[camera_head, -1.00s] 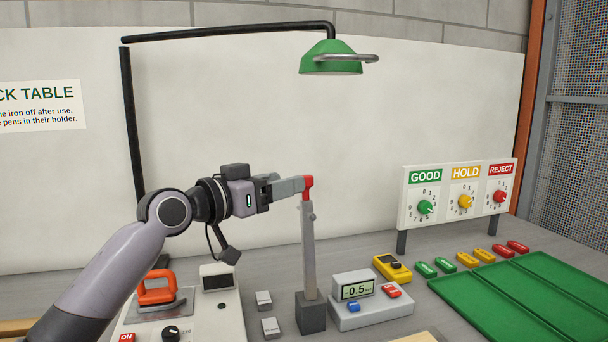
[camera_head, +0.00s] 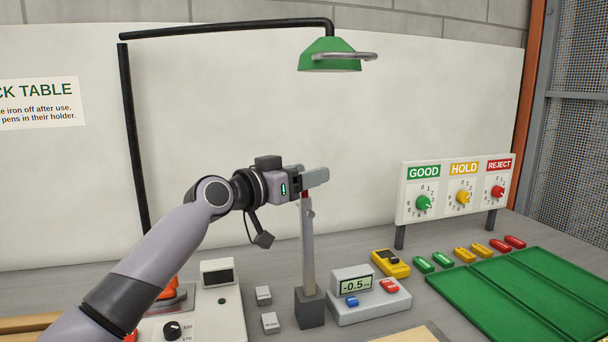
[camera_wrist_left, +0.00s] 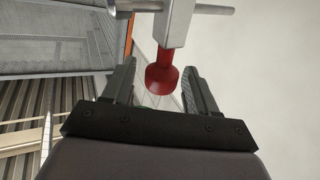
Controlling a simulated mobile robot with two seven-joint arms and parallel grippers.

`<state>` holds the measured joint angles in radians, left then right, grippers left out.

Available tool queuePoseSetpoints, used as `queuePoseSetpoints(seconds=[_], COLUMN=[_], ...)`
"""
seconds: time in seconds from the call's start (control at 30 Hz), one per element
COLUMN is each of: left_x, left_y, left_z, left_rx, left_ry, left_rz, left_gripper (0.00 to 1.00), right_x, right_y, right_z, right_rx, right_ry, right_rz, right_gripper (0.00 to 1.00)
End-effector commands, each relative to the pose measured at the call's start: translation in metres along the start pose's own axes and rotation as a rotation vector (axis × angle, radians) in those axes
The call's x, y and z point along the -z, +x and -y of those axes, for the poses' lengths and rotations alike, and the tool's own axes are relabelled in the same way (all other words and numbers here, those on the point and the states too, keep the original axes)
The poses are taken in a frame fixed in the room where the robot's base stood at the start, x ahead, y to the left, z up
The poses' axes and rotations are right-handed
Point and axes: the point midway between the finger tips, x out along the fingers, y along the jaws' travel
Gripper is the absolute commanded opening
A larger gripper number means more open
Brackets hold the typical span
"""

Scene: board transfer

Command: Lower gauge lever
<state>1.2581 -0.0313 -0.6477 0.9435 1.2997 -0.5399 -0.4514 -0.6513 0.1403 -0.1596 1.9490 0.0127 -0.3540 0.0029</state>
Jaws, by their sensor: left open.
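The gauge stand is a thin grey metal upright (camera_head: 308,245) on a dark square block (camera_head: 310,308). A red knob sits at its top, mostly hidden in the head view behind my left gripper (camera_head: 316,177). In the left wrist view, the red knob (camera_wrist_left: 162,79) hangs from a grey metal bar (camera_wrist_left: 179,25) with a cross pin (camera_wrist_left: 211,10). The knob is between the two open fingers of my left gripper (camera_wrist_left: 158,72), with gaps showing on both sides. The digital readout box (camera_head: 368,300) stands just right of the block and shows -0.5. My right gripper is not in view.
A green lamp (camera_head: 329,56) hangs above. The GOOD/HOLD/REJECT dial panel (camera_head: 432,213) stands right, behind green trays (camera_head: 520,300) and small coloured pieces. A yellow device (camera_head: 391,263) lies behind the readout. A white soldering station (camera_head: 222,310) stands left.

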Motion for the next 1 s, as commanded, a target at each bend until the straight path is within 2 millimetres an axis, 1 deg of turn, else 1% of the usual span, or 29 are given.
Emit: queuePoseSetpoints(seconds=[0.07,0.1,0.17,0.2,0.23,0.27,0.47,0.67,0.87,1.0], left_x=[0.000,0.000,0.000,0.000,0.000,0.000,-0.001,-0.001,-0.003,-0.005], left_y=[0.000,0.000,0.000,0.000,0.000,0.000,-0.001,-0.005,-0.015,-0.024], left_z=[0.000,0.000,0.000,0.000,0.000,0.000,-0.001,-0.011,-0.029,-0.047], left_rx=[0.000,0.000,0.000,0.000,0.000,0.000,0.000,-0.004,-0.009,-0.013], left_ry=[0.000,0.000,0.000,0.000,0.000,0.000,0.006,0.045,0.131,0.208], left_rz=[0.000,0.000,0.000,0.000,0.000,0.000,-0.002,-0.024,-0.068,-0.107], left_gripper=[0.58,0.45,0.25,0.12,0.02,0.00,0.00,0.00,0.00,0.00], right_x=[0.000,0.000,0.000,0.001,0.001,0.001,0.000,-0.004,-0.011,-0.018], right_y=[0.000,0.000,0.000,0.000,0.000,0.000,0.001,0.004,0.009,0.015], right_z=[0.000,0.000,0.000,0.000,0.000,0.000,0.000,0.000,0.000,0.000], right_rx=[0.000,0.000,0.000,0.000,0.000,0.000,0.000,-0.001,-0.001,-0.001], right_ry=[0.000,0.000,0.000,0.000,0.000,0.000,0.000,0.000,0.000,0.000], right_rz=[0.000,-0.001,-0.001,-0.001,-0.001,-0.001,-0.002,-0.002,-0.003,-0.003], right_gripper=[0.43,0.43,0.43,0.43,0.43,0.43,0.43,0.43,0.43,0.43])
